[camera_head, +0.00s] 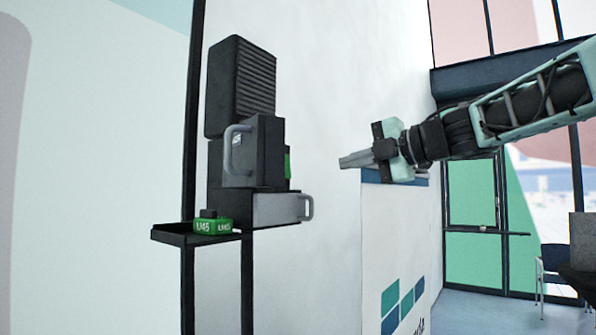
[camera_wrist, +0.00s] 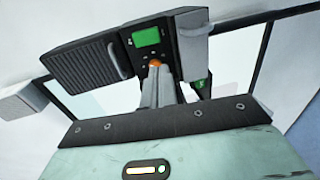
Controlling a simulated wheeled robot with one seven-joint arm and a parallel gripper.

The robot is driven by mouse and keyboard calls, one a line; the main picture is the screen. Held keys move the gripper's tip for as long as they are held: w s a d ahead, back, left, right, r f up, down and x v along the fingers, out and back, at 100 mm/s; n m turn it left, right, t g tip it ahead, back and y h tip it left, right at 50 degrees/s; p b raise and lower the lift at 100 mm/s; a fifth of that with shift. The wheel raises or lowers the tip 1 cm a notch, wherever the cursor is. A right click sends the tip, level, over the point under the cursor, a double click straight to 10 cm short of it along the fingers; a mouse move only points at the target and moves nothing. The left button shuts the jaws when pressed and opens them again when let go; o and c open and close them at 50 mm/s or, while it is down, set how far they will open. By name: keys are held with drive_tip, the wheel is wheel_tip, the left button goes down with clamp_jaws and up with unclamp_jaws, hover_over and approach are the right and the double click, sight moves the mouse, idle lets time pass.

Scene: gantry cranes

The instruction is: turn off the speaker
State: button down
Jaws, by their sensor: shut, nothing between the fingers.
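The speaker appears to be the black ribbed box (camera_head: 240,85) at the top of a wall-mounted stack in the head view. It shows at the upper left in the wrist view (camera_wrist: 88,65). Below it in the stack is a dark control unit (camera_head: 215,165); in the wrist view its face (camera_wrist: 133,62) has a green screen, small buttons and an orange round button (camera_wrist: 154,63). My gripper (camera_head: 342,162) is shut and empty, out to the right of the stack with a clear gap. In the wrist view its fingertips (camera_wrist: 158,71) overlap the area just below the orange button; contact cannot be told.
A grey handled box (camera_head: 262,150) and a light drawer-like part (camera_head: 275,209) with a handle jut from the stack. A dark shelf (camera_head: 170,236) holds a green U45 block (camera_head: 212,226). A white stand (camera_head: 385,255) is below my gripper. A chair (camera_head: 553,265) is far right.

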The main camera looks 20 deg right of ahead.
idle(0.3)
drive_tip(key=p+x, duration=0.3)
drive_tip(key=x, duration=1.1)
drive_tip(key=shift+p, duration=0.4)
drive_tip(key=shift+f, duration=0.2)
drive_tip(key=b, duration=0.1)
drive_tip(key=f+b, duration=0.1)
drive_tip(key=b, duration=0.1)
drive_tip(key=shift+w+a+t, duration=0.2)
drive_tip(key=shift+w+t, duration=0.05)
drive_tip(key=shift+t, duration=0.05)
drive_tip(key=shift+r, duration=0.45)
